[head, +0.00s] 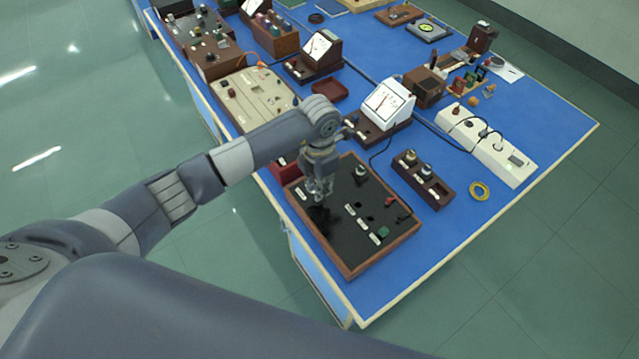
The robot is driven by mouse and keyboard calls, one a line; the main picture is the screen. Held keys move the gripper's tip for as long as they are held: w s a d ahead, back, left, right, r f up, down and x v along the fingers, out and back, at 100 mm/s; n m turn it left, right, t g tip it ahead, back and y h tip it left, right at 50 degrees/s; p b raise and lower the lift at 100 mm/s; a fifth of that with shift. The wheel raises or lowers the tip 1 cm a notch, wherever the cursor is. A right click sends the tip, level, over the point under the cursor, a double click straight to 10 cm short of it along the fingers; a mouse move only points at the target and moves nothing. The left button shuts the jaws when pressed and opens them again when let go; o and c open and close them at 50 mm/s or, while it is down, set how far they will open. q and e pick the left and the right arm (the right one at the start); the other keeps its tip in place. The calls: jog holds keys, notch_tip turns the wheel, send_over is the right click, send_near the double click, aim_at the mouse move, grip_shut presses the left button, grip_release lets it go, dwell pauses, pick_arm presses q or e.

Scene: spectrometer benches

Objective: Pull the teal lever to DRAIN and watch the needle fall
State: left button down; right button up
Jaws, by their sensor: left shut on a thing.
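A wood-framed black panel (338,235) lies near the bench's front edge, with several small knobs, white labels and a green piece (383,231) on it. My left gripper (320,193) points down over the panel's upper left part and is shut. Its fingers hide what they hold; by its place on the panel it appears to be the teal lever, but I cannot see its colour or position. A white-faced meter (388,100) stands behind the panel. Its needle is too small to read surely. My right gripper is not in view.
A wooden block with two knobs (423,178) stands right of the panel. A beige box (253,98) is beyond my left arm. The blue bench top (450,235) is clear at the front right.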

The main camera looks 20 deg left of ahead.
pick_arm(q)
jog(key=shift+s+a, duration=0.1)
jog(key=shift+s+a+f+t+h+b, duration=0.25)
jog(key=shift+s+a+t+h+b, duration=0.2)
jog(key=shift+t+b, duration=0.35)
jog(key=t+h+b, duration=0.1)
jog(key=b, duration=0.1)
jog(key=s+t+h+b, duration=0.1)
jog(key=b, duration=0.2)
jog(key=shift+s+a+f, duration=0.15)
jog(key=shift+a+f, duration=0.25)
jog(key=shift+s+a+r+t+h+b, duration=0.15)
jog(key=shift+s+t+h+b, duration=0.25)
jog(key=shift+b, duration=0.8)
jog(key=shift+w, duration=0.15)
jog(key=c, duration=1.5)
grip_release()
